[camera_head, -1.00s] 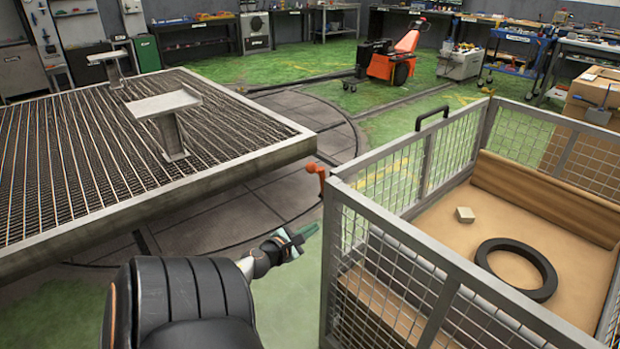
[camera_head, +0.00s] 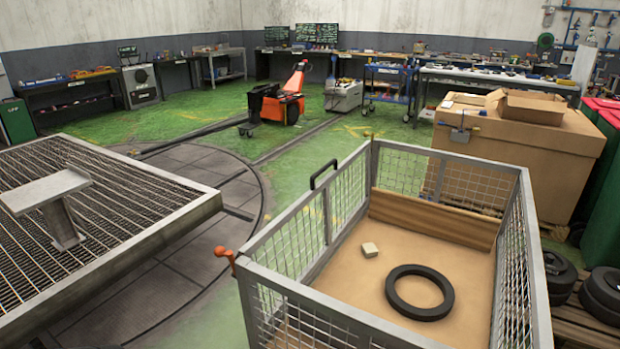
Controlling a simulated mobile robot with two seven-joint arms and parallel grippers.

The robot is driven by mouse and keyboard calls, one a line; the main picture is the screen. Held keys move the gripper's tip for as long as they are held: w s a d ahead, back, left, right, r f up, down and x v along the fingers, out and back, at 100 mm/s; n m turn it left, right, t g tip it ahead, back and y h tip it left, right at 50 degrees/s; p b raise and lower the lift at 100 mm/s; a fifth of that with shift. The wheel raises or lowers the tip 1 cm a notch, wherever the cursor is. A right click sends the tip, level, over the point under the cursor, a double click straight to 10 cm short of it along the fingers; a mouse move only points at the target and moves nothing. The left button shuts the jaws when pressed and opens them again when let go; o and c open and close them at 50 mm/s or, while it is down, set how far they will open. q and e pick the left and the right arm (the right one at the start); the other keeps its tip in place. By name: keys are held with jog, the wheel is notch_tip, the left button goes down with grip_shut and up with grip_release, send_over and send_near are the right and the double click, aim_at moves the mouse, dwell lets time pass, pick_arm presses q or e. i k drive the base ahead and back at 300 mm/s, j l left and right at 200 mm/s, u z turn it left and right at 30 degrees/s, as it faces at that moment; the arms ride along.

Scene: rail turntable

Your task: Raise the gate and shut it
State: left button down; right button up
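A grey metal cage cart (camera_head: 300,292) with mesh walls fills the lower right of the head view. A black handle (camera_head: 323,173) stands on the top rail of its left wall. An orange lever (camera_head: 226,256) sits outside the near left corner. The visible left, back and right walls stand upright; I cannot tell which section is the gate, and the near side is partly cut off. Inside are a black ring (camera_head: 395,290), a small pale block (camera_head: 370,250) and a brown strip along the back wall (camera_head: 430,218). Neither gripper is in view.
A grated metal platform (camera_head: 130,255) with a pedestal (camera_head: 50,190) lies left, with a gap of floor before the cart. A large brown box (camera_head: 540,150) and tyres (camera_head: 605,290) stand right. An orange-and-black machine (camera_head: 285,103) stands behind on open green floor.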

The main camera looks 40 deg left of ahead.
aim_at(250, 248)
jog(key=j, duration=0.45)
jog(key=k+j+z, duration=0.15)
jog(key=j, duration=0.7)
jog(key=k+j+z, duration=0.1)
jog(key=j, duration=0.3)
jog(key=j+z, duration=0.1)
jog(key=j, duration=0.25)
jog(key=k+j+z, duration=0.1)
jog(key=j, duration=0.25)
jog(key=k+j+z, duration=0.15)
jog(key=j, duration=0.2)
jog(key=k+j+z, duration=0.1)
jog(key=j, duration=0.25)
jog(key=k+j+z, duration=0.1)
jog(key=j, duration=0.2)
jog(key=j+z, duration=0.15)
jog(key=j, duration=0.3)
jog(key=k+j+z, duration=0.15)
jog(key=j, duration=0.25)
jog(key=j+z, duration=0.35)
jog(key=j, duration=0.55)
jog(key=j+z, duration=0.35)
jog(key=j, duration=1.4)
